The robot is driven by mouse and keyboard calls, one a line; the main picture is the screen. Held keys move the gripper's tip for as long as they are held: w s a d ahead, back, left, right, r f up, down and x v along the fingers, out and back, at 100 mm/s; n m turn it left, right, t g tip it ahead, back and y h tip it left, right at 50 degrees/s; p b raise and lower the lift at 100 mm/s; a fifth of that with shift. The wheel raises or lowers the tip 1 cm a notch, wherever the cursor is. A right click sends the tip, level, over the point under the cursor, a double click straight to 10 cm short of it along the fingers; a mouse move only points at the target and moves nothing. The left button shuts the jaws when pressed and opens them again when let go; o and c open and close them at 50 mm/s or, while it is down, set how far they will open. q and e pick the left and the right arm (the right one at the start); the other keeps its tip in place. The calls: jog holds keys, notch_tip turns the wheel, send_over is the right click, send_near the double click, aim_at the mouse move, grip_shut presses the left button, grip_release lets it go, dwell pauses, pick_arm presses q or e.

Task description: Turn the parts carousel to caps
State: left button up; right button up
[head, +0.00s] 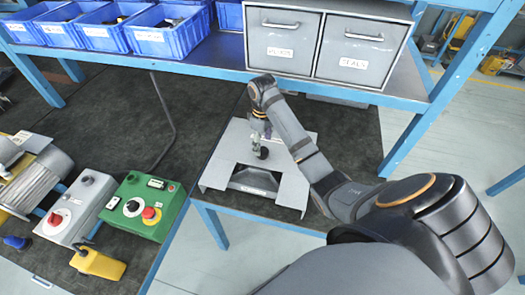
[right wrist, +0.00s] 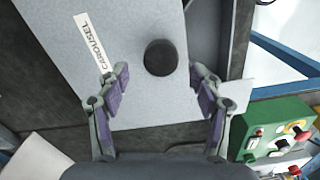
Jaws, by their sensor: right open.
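The parts carousel is a grey sheet-metal housing (head: 292,187) on the bench, with a dark opening in its front. A white label reading CAROUSEL (right wrist: 93,43) is on its top in the right wrist view. A round black knob (right wrist: 161,57) stands on the top; it also shows in the head view (head: 263,153). My right gripper (right wrist: 159,72) is open above the housing, its purple-padded fingers on either side of the knob's near edge, apart from it. It also shows in the head view (head: 259,142). My left gripper is out of view.
A green control box (head: 143,207) with a red button and a grey box with a red knob (head: 76,208) stand to the left. A shelf with blue bins (head: 157,41) and grey drawers, one marked SEALS (head: 356,64), overhangs behind. Dark bench mat is bare between.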

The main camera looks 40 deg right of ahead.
aim_at(264, 151)
notch_tip(264, 151, down, 3)
jog(key=shift+r+b, duration=0.1)
jog(key=shift+b, duration=0.6)
jog(key=shift+s+f, duration=0.15)
jog(key=shift+f, duration=0.45)
jog(key=shift+c, duration=0.2)
jog(key=c, duration=1.2)
grip_shut()
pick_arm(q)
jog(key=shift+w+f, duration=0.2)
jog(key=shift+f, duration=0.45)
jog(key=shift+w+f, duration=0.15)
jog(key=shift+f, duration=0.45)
